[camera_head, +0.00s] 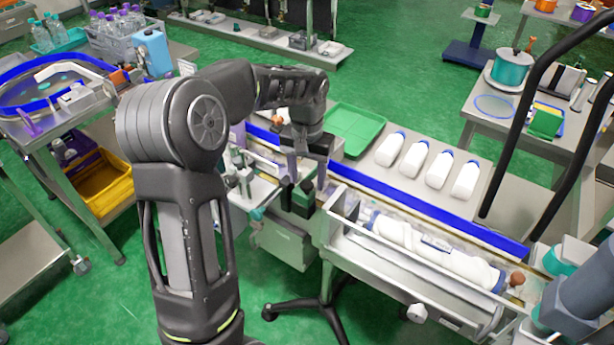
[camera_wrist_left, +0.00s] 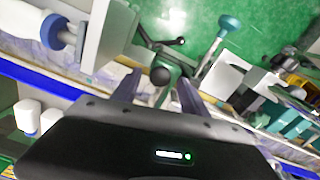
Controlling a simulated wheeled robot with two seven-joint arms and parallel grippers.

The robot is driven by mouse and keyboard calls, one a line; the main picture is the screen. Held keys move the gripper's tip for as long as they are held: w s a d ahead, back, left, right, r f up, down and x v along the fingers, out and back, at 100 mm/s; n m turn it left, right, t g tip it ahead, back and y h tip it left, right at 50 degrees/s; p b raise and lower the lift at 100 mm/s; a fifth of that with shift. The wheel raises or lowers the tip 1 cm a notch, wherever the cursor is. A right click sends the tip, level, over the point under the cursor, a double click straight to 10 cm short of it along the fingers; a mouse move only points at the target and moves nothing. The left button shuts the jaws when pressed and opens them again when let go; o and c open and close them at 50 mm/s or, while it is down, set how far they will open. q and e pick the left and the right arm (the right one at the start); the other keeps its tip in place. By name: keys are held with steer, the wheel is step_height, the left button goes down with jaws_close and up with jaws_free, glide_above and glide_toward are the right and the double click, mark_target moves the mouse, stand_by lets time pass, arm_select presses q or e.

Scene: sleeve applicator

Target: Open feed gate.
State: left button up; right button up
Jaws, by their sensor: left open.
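The sleeve applicator (camera_head: 400,262) runs across the middle right, with a blue rail and white bottles lying in its trough. My left gripper (camera_head: 306,174) reaches down over its left part, by a small green block (camera_head: 300,198). I cannot tell whether the fingers touch the knob. A black lever (camera_wrist_left: 160,42) shows just beyond it. I cannot tell which part is the feed gate. My right gripper is not in view.
A side table (camera_head: 78,115) with a blue-edged ring is at left. A white bottle (camera_wrist_left: 53,32) lies near the wrist. Black curved bars stand at right.

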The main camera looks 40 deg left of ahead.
arm_select(q)
steer(key=shift+f, duration=0.4)
steer(key=shift+c, duration=0.4)
jaws_close()
stand_by(0.8)
